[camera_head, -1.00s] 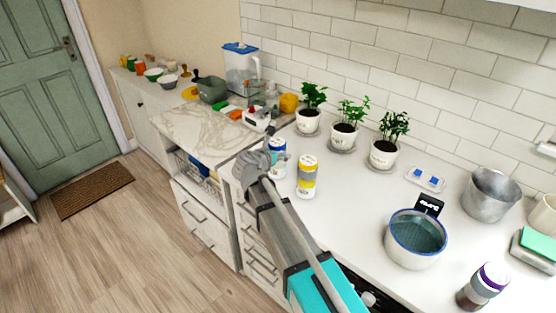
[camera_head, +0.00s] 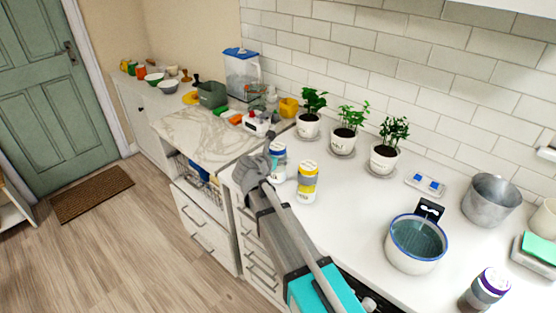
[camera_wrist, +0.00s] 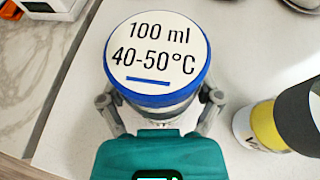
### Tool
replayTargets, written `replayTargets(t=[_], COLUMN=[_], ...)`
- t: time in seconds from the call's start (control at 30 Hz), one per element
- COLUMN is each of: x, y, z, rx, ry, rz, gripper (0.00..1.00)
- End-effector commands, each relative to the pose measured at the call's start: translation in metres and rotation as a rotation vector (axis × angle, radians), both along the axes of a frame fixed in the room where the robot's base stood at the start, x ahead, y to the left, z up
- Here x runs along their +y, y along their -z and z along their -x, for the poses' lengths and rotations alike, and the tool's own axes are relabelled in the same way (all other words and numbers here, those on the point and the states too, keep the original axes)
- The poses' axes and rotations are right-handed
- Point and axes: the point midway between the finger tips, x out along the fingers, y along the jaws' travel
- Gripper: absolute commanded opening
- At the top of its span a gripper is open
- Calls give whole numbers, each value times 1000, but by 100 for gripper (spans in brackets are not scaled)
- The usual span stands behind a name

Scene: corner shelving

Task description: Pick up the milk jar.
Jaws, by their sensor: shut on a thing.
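The jar with the blue-rimmed white lid (camera_wrist: 155,50) fills the middle of the wrist view. Its lid reads "100 ml 40-50°C"; I see no word "milk" on it. In the head view the jar (camera_head: 278,163) stands upright at the counter's left part, partly behind my gripper. My gripper (camera_head: 262,166) is shut on this jar, with one finger on each side in the wrist view (camera_wrist: 160,107). I cannot tell whether its base touches the counter. A similar jar with a yellow band (camera_head: 307,182) stands close by on the right.
The yellow-banded jar also shows in the wrist view (camera_wrist: 258,125). Potted plants (camera_head: 345,140) line the wall behind. A blue-rimmed pot (camera_head: 415,260) and a metal pot (camera_head: 490,200) stand to the right. The counter (camera_head: 345,205) between is clear.

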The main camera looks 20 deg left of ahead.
Motion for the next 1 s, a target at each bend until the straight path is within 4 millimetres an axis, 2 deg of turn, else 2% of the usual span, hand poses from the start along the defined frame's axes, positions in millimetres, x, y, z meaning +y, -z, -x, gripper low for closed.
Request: replayTargets(t=[0.37,1.0], x=[0,0], y=[-24,-87], z=[0,0], rx=[-1,-1], ry=[0,0], rz=[0,1], gripper=[22,22])
